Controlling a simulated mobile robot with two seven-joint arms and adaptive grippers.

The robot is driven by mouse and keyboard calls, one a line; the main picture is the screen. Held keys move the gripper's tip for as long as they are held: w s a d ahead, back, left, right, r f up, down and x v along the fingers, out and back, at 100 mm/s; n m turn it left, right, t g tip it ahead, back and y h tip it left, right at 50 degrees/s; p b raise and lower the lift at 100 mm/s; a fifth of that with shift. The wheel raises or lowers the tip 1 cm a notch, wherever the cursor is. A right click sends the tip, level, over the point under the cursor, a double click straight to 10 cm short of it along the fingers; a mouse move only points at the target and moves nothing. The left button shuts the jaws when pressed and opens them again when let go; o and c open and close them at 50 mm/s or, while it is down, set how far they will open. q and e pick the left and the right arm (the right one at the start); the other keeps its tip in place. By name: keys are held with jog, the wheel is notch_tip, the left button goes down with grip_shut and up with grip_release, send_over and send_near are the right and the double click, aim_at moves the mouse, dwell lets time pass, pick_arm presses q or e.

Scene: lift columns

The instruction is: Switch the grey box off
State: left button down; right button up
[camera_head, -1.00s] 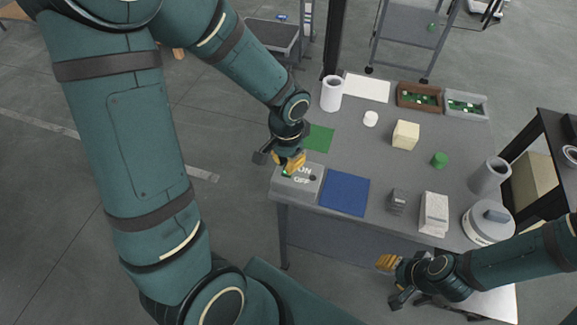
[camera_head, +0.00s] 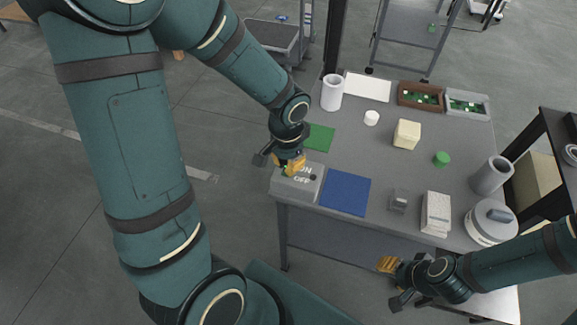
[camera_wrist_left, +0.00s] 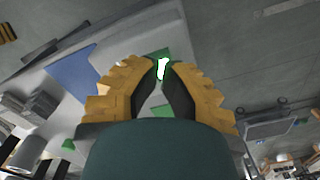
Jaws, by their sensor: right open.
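The grey box (camera_head: 309,188) sits at the near left corner of the grey table, with ON and OFF lettering on top. My left gripper (camera_head: 291,170) is over its far left part and covers some of the ON lettering. In the left wrist view, a green piece with a bright white patch (camera_wrist_left: 162,68) shows between the yellow fingertips of the left gripper (camera_wrist_left: 165,66). The fingers are close together there; contact or grip cannot be told. My right gripper (camera_head: 386,265) is open, apart from the box, near the table's front edge.
A blue mat (camera_head: 345,192) lies right beside the box, and a green mat (camera_head: 319,138) lies behind it. A white cylinder (camera_head: 332,93), a cream block (camera_head: 407,134), a small grey block (camera_head: 399,201) and a round grey-white container (camera_head: 487,226) stand elsewhere on the table.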

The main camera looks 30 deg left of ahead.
pick_arm(q)
jog(key=shift+f+b, duration=1)
jog(key=shift+f, duration=0.15)
dwell(0.5)
jog(key=shift+r, duration=0.15)
jog(key=shift+r+p, duration=2.9)
jog(key=shift+r, duration=0.55)
jog(key=shift+f, duration=0.1)
